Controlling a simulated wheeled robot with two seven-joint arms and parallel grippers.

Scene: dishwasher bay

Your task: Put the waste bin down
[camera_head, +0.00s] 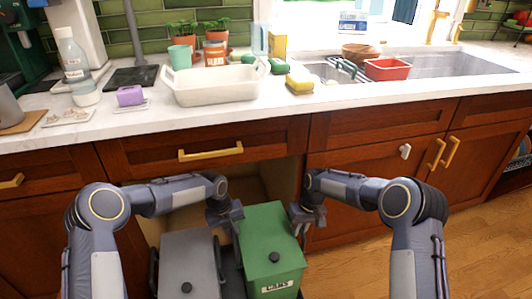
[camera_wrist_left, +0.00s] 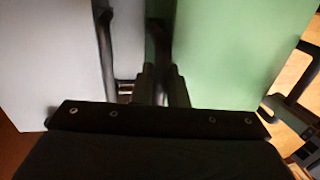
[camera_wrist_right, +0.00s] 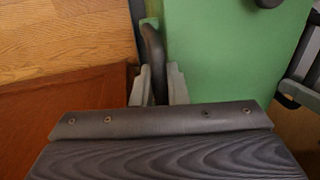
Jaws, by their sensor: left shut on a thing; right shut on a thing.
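The waste bin is a green bin (camera_head: 268,240) with a lid, a dark knob and a "CANS" label, upright at the bottom middle of the head view. My left gripper (camera_head: 230,218) is at its left side, shut on its dark side handle (camera_wrist_left: 168,45). My right gripper (camera_head: 306,216) is at its right side, shut on the other handle (camera_wrist_right: 153,45). The bin's green wall also shows in the left wrist view (camera_wrist_left: 225,60) and the right wrist view (camera_wrist_right: 225,55). Its underside is hidden, so I cannot tell whether it touches anything below.
A grey bin (camera_head: 188,262) stands close on the left, its handle (camera_wrist_left: 106,50) near my left gripper. An open cabinet bay (camera_head: 265,182) is behind the bins. Wooden floor (camera_head: 370,277) is clear at right. The counter above holds a white dish (camera_head: 215,92) and other items.

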